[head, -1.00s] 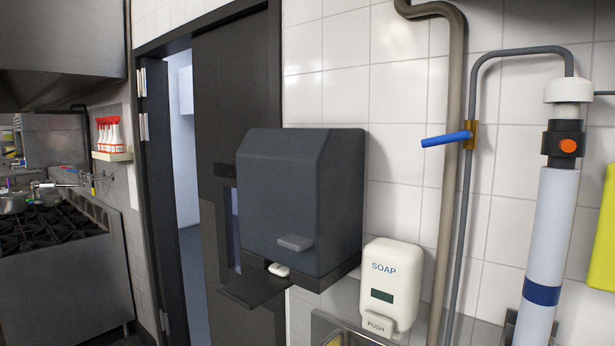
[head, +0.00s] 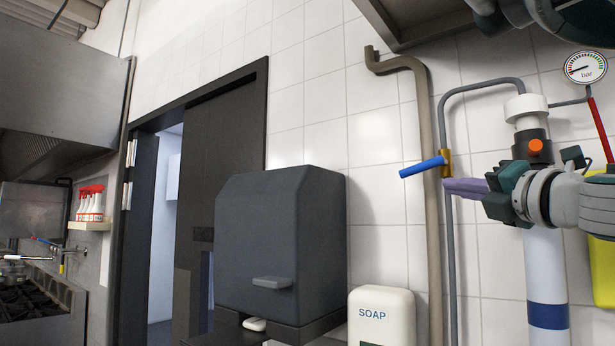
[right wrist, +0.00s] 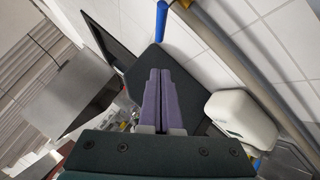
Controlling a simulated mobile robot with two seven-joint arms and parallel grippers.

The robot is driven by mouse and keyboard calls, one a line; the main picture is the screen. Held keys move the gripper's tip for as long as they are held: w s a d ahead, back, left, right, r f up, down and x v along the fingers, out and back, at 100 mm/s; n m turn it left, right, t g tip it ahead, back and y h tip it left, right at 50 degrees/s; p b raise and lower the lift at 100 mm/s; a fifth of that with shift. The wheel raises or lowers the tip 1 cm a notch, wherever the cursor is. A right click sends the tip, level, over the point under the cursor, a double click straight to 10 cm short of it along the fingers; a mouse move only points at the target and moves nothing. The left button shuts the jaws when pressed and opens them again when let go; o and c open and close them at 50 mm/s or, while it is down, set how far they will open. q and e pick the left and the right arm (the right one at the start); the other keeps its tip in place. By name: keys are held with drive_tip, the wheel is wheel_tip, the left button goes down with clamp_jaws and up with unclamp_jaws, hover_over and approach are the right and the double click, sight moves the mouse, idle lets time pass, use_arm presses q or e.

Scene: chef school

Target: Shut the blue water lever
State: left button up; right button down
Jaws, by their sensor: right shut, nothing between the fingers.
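The blue water lever (head: 423,167) sticks out to the left from a brass valve (head: 446,163) on a thin grey pipe on the tiled wall. It also shows at the top of the right wrist view (right wrist: 161,20). My right gripper (head: 447,187) comes in from the right, with its purple fingers pressed together and empty. Its tips appear just below the brass valve and to the right of the lever's free end. I cannot tell whether they touch the pipe. In the right wrist view the closed fingers (right wrist: 158,75) point towards the lever, apart from it. My left gripper is not in view.
A dark dispenser (head: 281,250) and a white soap dispenser (head: 381,318) are on the wall at the lower left of the lever. A thick brown pipe (head: 430,230) runs beside the thin one. A white cylinder (head: 545,262) stands to the right, behind my right arm.

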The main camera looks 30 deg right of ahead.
drive_tip(key=w, duration=0.1)
drive_tip(key=p, duration=0.6)
approach(410, 173)
drive_tip(key=w, duration=0.5)
drive_tip(key=shift+w+d+r+p, duration=0.25)
drive_tip(key=shift+d+r+p, duration=0.05)
drive_tip(key=shift+d+r, duration=0.25)
